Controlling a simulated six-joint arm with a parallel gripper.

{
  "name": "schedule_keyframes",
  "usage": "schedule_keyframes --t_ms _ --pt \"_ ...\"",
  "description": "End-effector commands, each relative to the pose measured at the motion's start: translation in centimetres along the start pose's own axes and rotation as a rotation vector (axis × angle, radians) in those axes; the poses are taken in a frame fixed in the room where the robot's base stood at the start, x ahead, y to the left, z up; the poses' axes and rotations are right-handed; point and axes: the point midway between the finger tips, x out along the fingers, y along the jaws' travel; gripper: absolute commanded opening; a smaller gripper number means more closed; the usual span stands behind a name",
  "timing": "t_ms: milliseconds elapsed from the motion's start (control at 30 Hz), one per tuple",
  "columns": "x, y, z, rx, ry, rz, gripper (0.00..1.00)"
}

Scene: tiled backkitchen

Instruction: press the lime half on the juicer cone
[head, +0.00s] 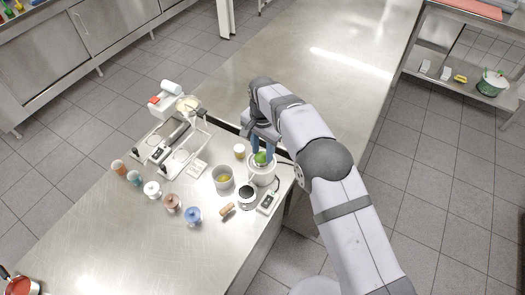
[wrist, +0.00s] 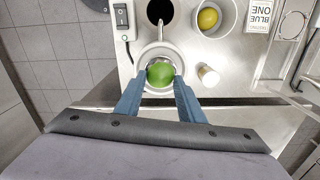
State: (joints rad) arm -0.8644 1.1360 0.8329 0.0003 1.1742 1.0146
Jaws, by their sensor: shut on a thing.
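The lime half (head: 260,158) shows as a green dome at the juicer, and it also shows in the wrist view (wrist: 160,75). My gripper (wrist: 160,84) is shut on the lime half, with one blue finger at each side of it. The juicer (head: 261,176) is a pale round body near the table's edge; its bowl (wrist: 146,57) shows around the lime half in the wrist view. The lime half is over the middle of the bowl. The cone is hidden under it, so I cannot tell whether they touch.
A pot (head: 223,183) with a yellow fruit (wrist: 208,18) stands beside the juicer. A dark-topped round container (head: 247,197), a switch box (wrist: 122,20) and a small jar (wrist: 208,74) are close by. Several lidded jars stand further left.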

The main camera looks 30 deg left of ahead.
Motion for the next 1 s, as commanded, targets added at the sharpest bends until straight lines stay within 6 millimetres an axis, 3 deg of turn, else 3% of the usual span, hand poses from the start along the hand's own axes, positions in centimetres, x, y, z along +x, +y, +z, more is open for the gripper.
schedule_keyframes --t_ms 500,1000 --pt "-4.0 -0.1 0.0 0.0 0.002 -0.003 0.19" --pt "-4.4 0.0 -0.2 0.003 0.001 -0.002 0.19"
